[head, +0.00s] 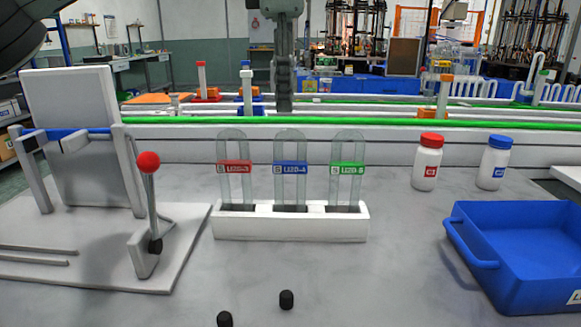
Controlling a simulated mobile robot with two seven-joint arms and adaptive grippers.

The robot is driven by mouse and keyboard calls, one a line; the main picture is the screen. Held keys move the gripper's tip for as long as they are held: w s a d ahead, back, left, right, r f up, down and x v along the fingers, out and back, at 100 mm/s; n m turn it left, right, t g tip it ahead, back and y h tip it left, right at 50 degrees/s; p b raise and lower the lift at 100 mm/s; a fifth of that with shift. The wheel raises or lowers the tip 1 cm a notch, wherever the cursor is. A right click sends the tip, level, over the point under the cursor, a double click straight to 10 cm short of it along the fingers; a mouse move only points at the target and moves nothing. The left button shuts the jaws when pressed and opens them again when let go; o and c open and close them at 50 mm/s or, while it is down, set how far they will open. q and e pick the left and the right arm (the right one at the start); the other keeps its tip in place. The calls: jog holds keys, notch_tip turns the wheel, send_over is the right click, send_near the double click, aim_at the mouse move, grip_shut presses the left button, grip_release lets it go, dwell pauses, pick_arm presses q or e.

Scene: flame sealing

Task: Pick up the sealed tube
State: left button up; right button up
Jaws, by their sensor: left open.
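Three clear tubes stand upright in a white rack (290,229) at the middle of the table. They are a red-labelled tube (234,150), a blue-labelled tube (290,150) and a green-labelled tube (347,150). All three show rounded, closed-looking tops, and I cannot tell which one is the sealed tube. Their lower ends are hidden in the rack. My left gripper (32,32) shows only as a dark, cut-off shape at the upper left corner. It is open, high and well apart from the tubes. My right gripper is not in view.
A white fixture with a red-knobbed lever (148,163) stands at left. Two small black caps (286,299) lie in front. A red-capped bottle (427,165), a blue-capped bottle (494,165) and a blue bin (484,252) are at right. The table between rack and bin is clear.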

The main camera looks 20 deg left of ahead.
aim_at(286, 131)
pick_arm(q)
jog(key=f, duration=0.3)
jog(key=w+f, duration=0.1)
jog(key=f, duration=0.2)
jog(key=shift+w+a, duration=0.2)
jog(key=shift+w+f, duration=0.15)
jog(key=shift+f, duration=0.35)
grip_shut()
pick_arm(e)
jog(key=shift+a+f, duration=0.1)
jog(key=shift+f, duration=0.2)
